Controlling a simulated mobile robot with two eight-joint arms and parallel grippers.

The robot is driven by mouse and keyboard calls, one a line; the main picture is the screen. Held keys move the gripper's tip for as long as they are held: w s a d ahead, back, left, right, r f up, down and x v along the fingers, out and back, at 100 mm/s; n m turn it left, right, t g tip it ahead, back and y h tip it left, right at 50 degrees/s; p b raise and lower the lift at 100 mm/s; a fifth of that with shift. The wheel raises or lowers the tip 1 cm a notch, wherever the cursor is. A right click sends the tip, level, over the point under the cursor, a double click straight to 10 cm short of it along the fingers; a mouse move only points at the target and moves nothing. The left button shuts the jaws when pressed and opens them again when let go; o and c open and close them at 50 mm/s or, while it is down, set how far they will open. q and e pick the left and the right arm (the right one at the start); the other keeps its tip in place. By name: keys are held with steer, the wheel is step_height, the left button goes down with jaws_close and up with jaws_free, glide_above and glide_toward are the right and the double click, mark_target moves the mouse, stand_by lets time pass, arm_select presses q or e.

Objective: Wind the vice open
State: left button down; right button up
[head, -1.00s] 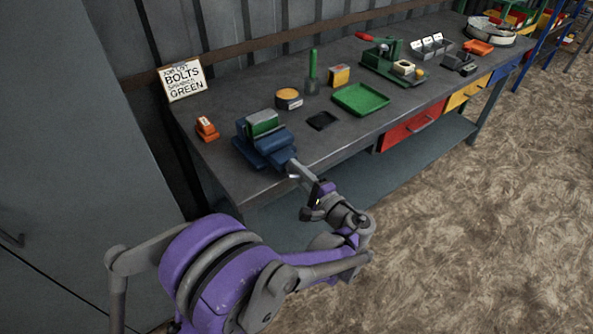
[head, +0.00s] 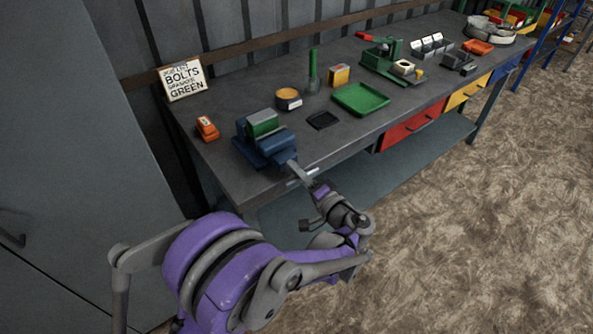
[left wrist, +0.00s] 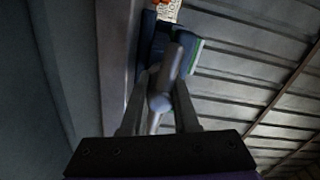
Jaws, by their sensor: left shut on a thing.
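The blue vice (head: 268,150) stands at the near left edge of the workbench, with a green block (head: 262,123) at its jaws. My left gripper (head: 298,172) is at the vice's front end, out past the bench edge. In the left wrist view its two fingers (left wrist: 159,102) are shut on the grey vice handle (left wrist: 172,65), a bar with a rounded knob that lies slanted between them. The vice's blue body (left wrist: 153,32) shows beyond the handle. The vice's screw is mostly hidden by the gripper. My right gripper is not in view.
On the workbench (head: 222,165) are an orange box (head: 207,128), a black tray (head: 323,120), a green tray (head: 361,98) and a round tin (head: 288,98). A sign (head: 184,79) leans at the back. A grey cabinet (head: 70,150) stands left. The floor at right is clear.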

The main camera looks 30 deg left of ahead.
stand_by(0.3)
arm_select(q)
steer(key=c, duration=0.7)
jaws_free()
steer(key=shift+d, duration=0.1)
steer(key=v, duration=1)
steer(key=shift+s+d, duration=0.2)
steer(key=shift+d, duration=0.1)
